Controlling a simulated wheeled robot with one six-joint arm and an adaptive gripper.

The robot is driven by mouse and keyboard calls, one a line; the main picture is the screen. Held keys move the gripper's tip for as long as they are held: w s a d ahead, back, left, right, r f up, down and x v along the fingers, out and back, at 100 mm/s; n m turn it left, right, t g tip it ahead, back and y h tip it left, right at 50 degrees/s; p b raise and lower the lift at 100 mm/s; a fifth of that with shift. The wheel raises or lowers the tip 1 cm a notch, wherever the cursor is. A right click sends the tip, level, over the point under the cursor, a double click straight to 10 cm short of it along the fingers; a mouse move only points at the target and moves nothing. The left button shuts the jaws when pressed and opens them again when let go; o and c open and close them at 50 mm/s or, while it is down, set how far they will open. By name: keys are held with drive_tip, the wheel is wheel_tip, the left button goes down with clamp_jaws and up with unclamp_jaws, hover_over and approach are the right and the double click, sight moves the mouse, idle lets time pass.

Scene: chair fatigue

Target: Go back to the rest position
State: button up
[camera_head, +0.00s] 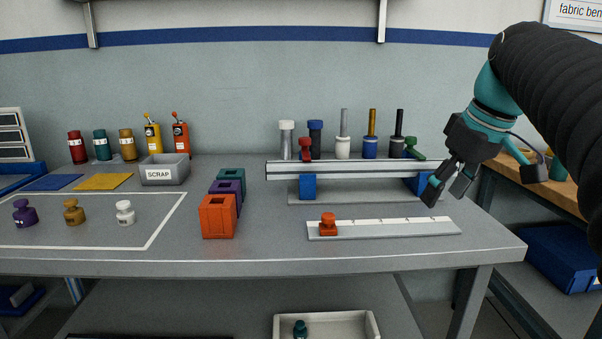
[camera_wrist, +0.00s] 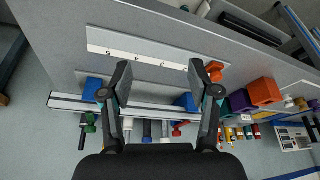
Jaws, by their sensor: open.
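My gripper (camera_head: 450,190) hangs above the right end of the grey bench (camera_head: 270,256) in the head view. Its two fingers are apart and nothing is between them. In the wrist view the open gripper (camera_wrist: 160,80) is seen over the bench, with the rail and the white strip beyond the fingers. The white strip (camera_head: 400,227) lies on the bench front, with an orange knobbed piece (camera_head: 328,224) at its left end. The silver rail (camera_head: 350,170) stands behind it on blue blocks (camera_head: 307,187).
Orange, purple and teal blocks (camera_head: 218,216) stand left of the rail. Several knobbed weights (camera_head: 125,213) sit inside a white outline at the left. A grey SCRAP bin (camera_head: 165,170) is behind. Several upright tools (camera_head: 343,140) stand behind the rail. A wooden-topped bench (camera_head: 540,184) is at the right.

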drive_tip(key=s+a+f+m+t+h, duration=0.1)
drive_tip(key=s+a+f, duration=0.3)
drive_tip(key=s+f, duration=0.4)
drive_tip(key=s+a+f+m+h, duration=0.1)
drive_tip(key=s+a+f+m, duration=0.3)
drive_tip(key=s+f, duration=0.4)
wheel_tip(320, 180, down, 7)
drive_tip(key=shift+s+f+t, duration=0.1)
drive_tip(key=shift+s+t, duration=0.25)
drive_tip(key=shift+t, duration=0.05)
